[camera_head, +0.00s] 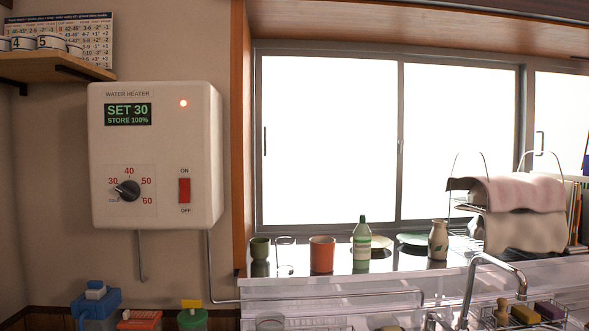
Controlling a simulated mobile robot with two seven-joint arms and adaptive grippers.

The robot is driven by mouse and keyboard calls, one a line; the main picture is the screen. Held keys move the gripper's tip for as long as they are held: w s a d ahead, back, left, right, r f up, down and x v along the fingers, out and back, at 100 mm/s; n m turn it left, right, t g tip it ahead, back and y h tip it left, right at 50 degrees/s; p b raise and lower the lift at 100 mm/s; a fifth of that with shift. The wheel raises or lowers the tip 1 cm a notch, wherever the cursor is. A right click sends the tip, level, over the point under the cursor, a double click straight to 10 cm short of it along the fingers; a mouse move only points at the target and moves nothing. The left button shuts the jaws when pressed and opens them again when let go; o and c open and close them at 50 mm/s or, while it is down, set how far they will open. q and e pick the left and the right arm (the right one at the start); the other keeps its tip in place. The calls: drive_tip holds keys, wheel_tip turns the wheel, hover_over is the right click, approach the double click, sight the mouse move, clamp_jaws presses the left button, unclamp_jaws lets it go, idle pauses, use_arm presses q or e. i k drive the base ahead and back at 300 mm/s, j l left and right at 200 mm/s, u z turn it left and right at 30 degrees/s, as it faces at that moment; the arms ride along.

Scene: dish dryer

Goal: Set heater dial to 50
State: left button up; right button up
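The white water heater (210,150) hangs on the wall at the left. Its black dial (128,191) sits at the lower left of the front, with red marks 30, 40, 50 and 60 around it and a small "cold" label at the lower left. The dial's pointer is turned to the left, near the 30 mark. The green display (128,114) reads SET 30 and STORE 100%. Neither gripper is in view.
A wooden shelf (60,70) with numbered cups is at the upper left. A sill with cups, a green-capped bottle (362,240) and a dish rack runs along the right. The space before the dial looks clear.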

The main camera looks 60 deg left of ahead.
sight(129, 190)
drive_tip(key=u, duration=0.9)
drive_tip(key=k+l+u, duration=0.1)
drive_tip(key=u, duration=1.3)
drive_tip(key=k+u, duration=0.1)
drive_tip(key=u, duration=0.35)
